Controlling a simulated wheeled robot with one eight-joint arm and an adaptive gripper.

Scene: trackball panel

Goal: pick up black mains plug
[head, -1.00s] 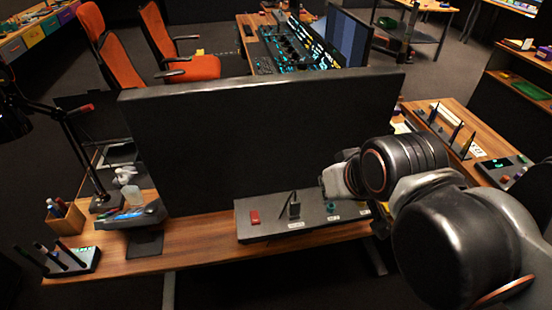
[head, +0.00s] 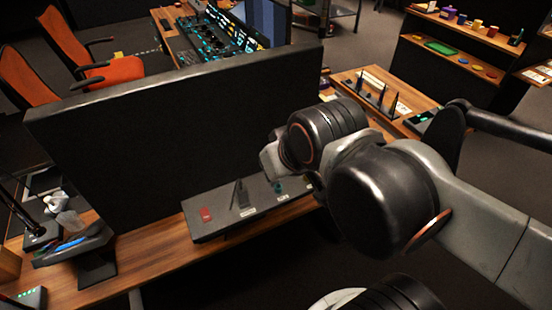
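A grey panel (head: 222,228) lies on the wooden desk in the head view. A small upright black object (head: 241,196) with a thin part rising from it stands on the panel behind a white label. It may be the black mains plug, but it is too small to be sure. A red block (head: 206,214) is to its left and a small teal piece (head: 278,188) to its right. My arm's end hangs over the right part of the panel and hides some of it. My gripper's fingers cannot be made out, so I cannot tell whether they are open.
A tall black screen (head: 180,130) stands along the desk's back edge. A tray with pens (head: 75,243) and a spray bottle are at the left. The wooden desk (head: 150,262) is bare between tray and panel. Another desk (head: 350,80) stands behind my arm.

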